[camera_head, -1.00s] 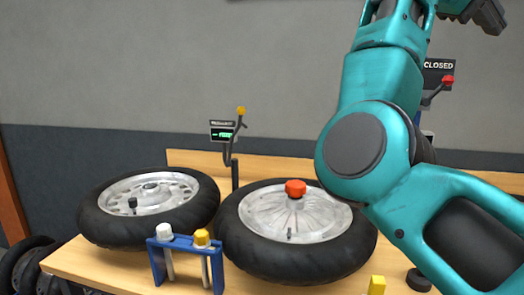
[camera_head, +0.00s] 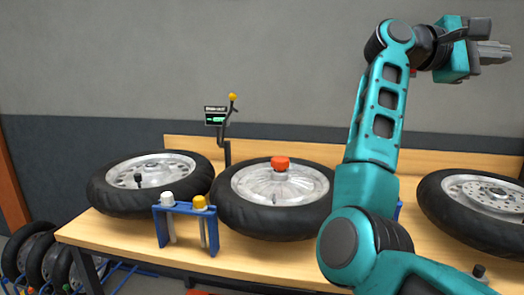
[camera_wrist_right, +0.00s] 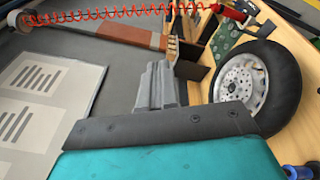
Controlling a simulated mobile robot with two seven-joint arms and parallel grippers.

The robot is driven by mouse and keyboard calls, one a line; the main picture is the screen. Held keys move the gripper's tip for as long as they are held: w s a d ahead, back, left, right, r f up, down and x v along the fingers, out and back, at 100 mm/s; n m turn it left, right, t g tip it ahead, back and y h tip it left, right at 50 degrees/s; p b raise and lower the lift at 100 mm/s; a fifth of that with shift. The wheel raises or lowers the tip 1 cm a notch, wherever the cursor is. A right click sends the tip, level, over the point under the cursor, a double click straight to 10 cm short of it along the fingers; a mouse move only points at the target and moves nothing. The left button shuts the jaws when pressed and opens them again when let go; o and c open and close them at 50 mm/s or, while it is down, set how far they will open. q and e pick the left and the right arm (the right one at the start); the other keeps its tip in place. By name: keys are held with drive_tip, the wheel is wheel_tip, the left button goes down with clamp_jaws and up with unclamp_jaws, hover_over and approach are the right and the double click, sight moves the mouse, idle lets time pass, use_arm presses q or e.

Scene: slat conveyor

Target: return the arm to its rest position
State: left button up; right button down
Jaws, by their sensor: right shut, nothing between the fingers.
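My right arm is teal and grey and rises in the right half of the head view, bent at the top. My right gripper (camera_head: 492,54) is at the upper right of the head view, pointing right, well above the table and apart from everything. Its fingers are shut and empty; they also show together in the right wrist view (camera_wrist_right: 158,84). My left gripper is not in view.
A wooden table (camera_head: 110,236) carries a left wheel (camera_head: 150,180), a middle wheel with a red knob (camera_head: 280,163) and a right wheel (camera_head: 480,205). A blue rack (camera_head: 185,209) stands in front. A red coiled hose (camera_wrist_right: 130,12) shows in the wrist view.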

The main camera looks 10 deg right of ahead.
drive_tip(key=w+a+f+m+t+y, duration=0.2)
drive_tip(key=a+f+m+t+y, duration=0.35)
drive_tip(key=f+t, duration=0.4)
drive_tip(key=w+a+f+m+t+y, duration=0.2)
drive_tip(key=a+f+m+t+y, duration=0.35)
drive_tip(key=f, duration=0.75)
drive_tip(key=w+a+f+m+t+y, duration=0.25)
drive_tip(key=a+f+m+t, duration=0.35)
drive_tip(key=f+m+t, duration=0.4)
drive_tip(key=s+a+f+n+g+y, duration=0.35)
drive_tip(key=f+n, duration=0.25)
drive_tip(key=f, duration=0.3)
drive_tip(key=s+a+f+n+g+y, duration=0.25)
drive_tip(key=s+f+n, duration=0.3)
drive_tip(key=f, duration=0.35)
drive_tip(key=s+a+f+n+g, duration=0.3)
drive_tip(key=s+f+n+g, duration=0.4)
drive_tip(key=s+f, duration=0.5)
drive_tip(key=s+n, duration=0.1)
drive_tip(key=s, duration=0.2)
drive_tip(key=shift+s+a+f, duration=0.15)
drive_tip(key=shift+s+f, duration=0.05)
drive_tip(key=shift+f, duration=0.2)
